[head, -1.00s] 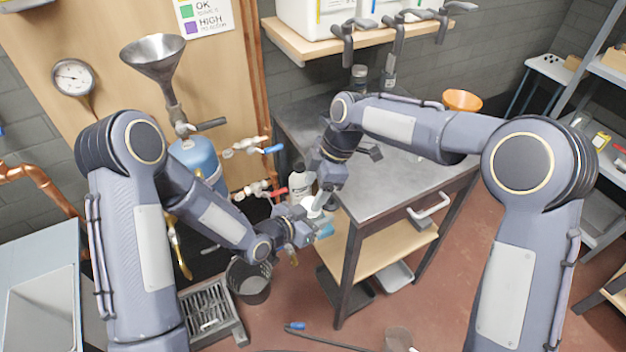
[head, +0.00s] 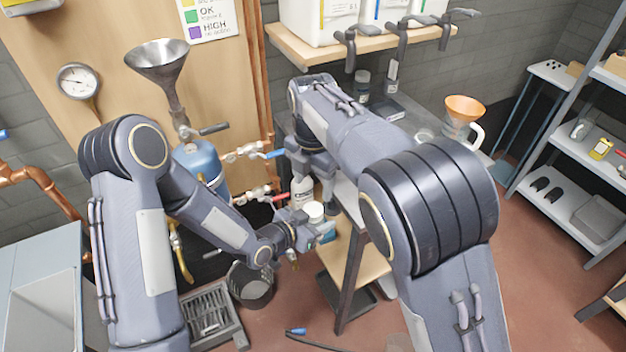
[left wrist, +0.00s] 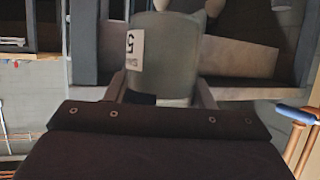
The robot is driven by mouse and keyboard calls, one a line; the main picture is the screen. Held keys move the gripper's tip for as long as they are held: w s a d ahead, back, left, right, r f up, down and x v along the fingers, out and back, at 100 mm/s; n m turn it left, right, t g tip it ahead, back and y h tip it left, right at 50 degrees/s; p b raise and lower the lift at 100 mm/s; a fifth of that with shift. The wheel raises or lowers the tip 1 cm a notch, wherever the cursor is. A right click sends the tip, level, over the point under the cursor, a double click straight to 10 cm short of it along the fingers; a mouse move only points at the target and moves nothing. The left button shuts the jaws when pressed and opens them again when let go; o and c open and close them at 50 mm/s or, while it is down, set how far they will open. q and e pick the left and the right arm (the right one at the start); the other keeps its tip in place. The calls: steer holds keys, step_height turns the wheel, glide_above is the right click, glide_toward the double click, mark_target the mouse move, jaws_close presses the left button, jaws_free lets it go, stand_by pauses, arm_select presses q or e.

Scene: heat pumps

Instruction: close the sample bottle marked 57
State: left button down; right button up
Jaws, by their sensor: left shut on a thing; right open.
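My left gripper (head: 306,236) is shut on a small sample bottle (head: 326,232) with bluish contents, holding it upright beside the left edge of the workbench. A white cap-like top (head: 313,210) shows on the bottle; I cannot tell whether it is seated or screwed tight. In the left wrist view the bottle (left wrist: 168,62) stands between the fingers, with a white label turned sideways showing a 5; the rest of the number is cut off or unclear. My right gripper (head: 327,192) points down just above the bottle, open, its fingertips partly hidden.
The grey workbench (head: 345,192) is partly covered by my right arm. A dark bin (head: 250,285) and a drain grate (head: 212,322) are below. An orange funnel (head: 464,108) is at the right.

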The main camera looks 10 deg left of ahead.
mark_target(313, 209)
steer(key=shift+f, duration=4)
steer(key=c, duration=1)
steer(key=m, duration=0.6)
steer(key=shift+c, duration=0.2)
steer(key=o, duration=1.1)
